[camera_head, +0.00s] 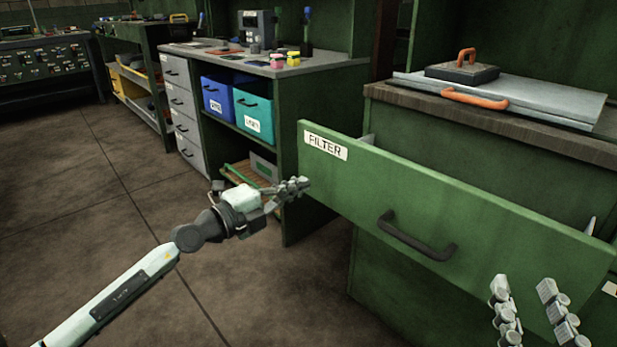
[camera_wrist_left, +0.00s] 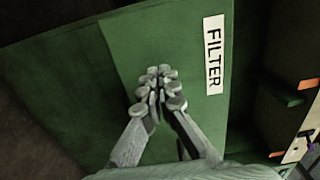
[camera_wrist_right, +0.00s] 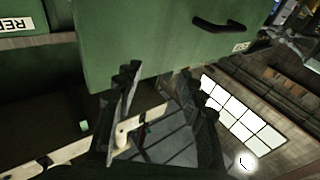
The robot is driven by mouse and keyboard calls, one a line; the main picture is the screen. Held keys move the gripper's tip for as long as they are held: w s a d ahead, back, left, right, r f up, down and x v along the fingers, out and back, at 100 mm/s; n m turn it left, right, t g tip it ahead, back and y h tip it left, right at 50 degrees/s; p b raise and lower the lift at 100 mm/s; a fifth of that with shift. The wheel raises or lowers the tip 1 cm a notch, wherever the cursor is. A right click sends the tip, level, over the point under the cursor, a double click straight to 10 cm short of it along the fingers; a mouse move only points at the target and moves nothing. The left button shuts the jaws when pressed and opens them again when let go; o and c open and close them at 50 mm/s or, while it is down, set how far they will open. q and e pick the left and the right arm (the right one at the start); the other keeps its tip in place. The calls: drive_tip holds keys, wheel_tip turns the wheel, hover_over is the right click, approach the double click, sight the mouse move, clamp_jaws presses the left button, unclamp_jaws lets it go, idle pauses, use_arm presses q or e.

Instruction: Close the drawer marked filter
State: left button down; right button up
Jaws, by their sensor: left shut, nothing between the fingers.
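The green drawer front (camera_head: 450,205) marked FILTER stands pulled out from the green cabinet, with a dark handle (camera_head: 415,238) at its middle. Its white FILTER label (camera_head: 325,146) is near the left end. My left gripper (camera_head: 303,186) is shut and empty, with its fingertips at the left end of the drawer front below the label. In the left wrist view the fingertips (camera_wrist_left: 155,85) are over the green front beside the label; I cannot tell if they touch. My right gripper (camera_head: 528,295) is open before the right end of the front, fingers apart and empty.
The cabinet top (camera_head: 580,145) holds a grey panel with an orange handle (camera_head: 475,98) and a dark block. A workbench (camera_head: 270,68) with blue (camera_head: 217,102) and teal bins (camera_head: 254,114) stands at the left. The floor left of the drawer is clear.

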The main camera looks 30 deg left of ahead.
sight(320, 176)
use_arm(q)
drive_tip(key=shift+x, duration=1.2)
drive_tip(key=shift+w+d, duration=0.15)
drive_tip(key=shift+w, duration=0.25)
use_arm(e)
drive_tip(key=shift+r, duration=0.1)
